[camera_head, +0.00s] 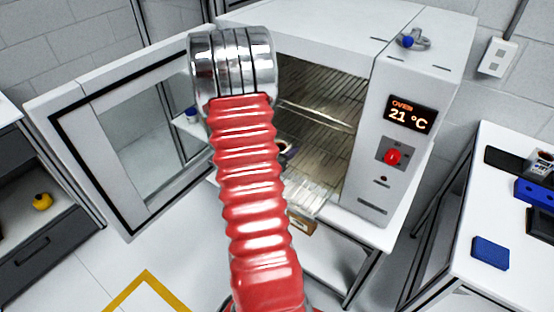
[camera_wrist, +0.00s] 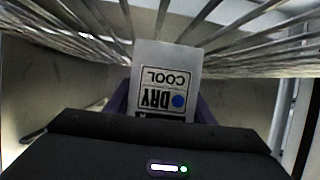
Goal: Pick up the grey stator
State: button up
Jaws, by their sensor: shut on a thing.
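In the wrist view my gripper (camera_wrist: 163,112) has its purple fingers on either side of a pale grey-white block (camera_wrist: 166,62) and is shut on it. The block's label reads "DRY COOL" upside down, with a blue dot. I cannot tell whether this block is the grey stator or only carries its label. Wire racks (camera_wrist: 255,45) spread around and behind it. In the head view my red arm hides the gripper and what it holds.
The oven (camera_head: 310,45) stands open, its glass door (camera_head: 130,140) swung left. Its display reads 21 °C. A small grey piece with a blue part (camera_head: 413,40) sits on top. A white table (camera_head: 480,210) at right holds a blue block (camera_head: 490,252).

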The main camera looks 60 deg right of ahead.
jog(key=shift+r, duration=0.15)
notch_tip(320, 180, up, 10)
dwell(0.9)
dwell(0.5)
